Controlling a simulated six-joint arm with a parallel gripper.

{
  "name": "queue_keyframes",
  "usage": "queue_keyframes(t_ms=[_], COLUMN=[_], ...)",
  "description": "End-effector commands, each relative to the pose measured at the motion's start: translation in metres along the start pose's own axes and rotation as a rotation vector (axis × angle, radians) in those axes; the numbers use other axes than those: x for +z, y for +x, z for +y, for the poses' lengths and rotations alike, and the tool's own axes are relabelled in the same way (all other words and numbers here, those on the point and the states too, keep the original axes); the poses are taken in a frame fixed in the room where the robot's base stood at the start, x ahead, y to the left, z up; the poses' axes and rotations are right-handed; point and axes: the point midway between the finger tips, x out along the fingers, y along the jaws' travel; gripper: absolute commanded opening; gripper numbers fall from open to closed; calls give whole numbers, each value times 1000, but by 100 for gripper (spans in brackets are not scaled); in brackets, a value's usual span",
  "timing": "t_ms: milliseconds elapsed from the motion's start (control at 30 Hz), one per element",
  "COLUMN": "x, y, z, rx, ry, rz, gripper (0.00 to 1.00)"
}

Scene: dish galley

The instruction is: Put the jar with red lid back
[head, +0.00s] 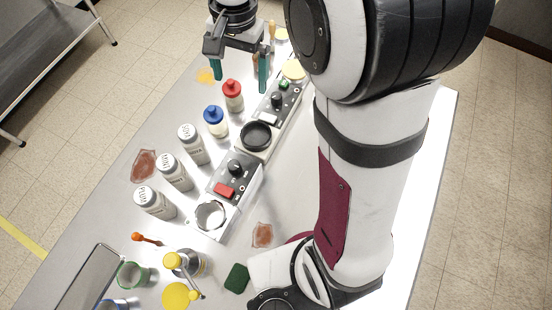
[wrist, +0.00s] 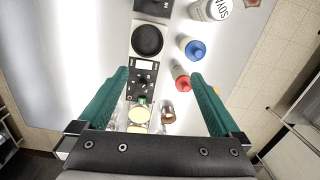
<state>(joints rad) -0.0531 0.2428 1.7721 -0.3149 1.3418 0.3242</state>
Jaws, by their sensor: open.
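The jar with the red lid (head: 232,98) stands upright on the metal table, beside the far machine and just behind the blue-lidded jar (head: 215,122). In the wrist view the red-lidded jar (wrist: 182,80) lies between the open fingers, nearer the right one, and beyond the fingertips. My gripper (head: 240,78) is open and empty, with its green fingers pointing down above the table near the jar. The wrist view also shows my gripper (wrist: 160,75) spread wide with nothing held.
Labelled shaker jars (head: 192,145) line the table's left side. The machine with a black round pan (head: 256,136) and another with a red switch (head: 225,188) stand in the middle. A yellow-topped dispenser (head: 185,262) stands in front.

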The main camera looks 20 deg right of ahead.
Motion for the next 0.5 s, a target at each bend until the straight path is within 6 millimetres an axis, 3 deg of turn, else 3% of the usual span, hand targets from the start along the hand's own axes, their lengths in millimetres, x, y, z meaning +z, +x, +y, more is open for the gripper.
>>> queue_keyframes(t_ms=[33, 100, 233, 333, 500], x=[32, 80, 150, 177, 185], y=[-15, -21, -7, 6, 11], z=[27, 66, 120, 140, 146], rx=[-17, -36, -66, -78, -81], ry=[-28, -78, -154, -184, -195], rz=[-6, -24, -48, -58, -64], gripper=[100, 100, 100, 100, 100])
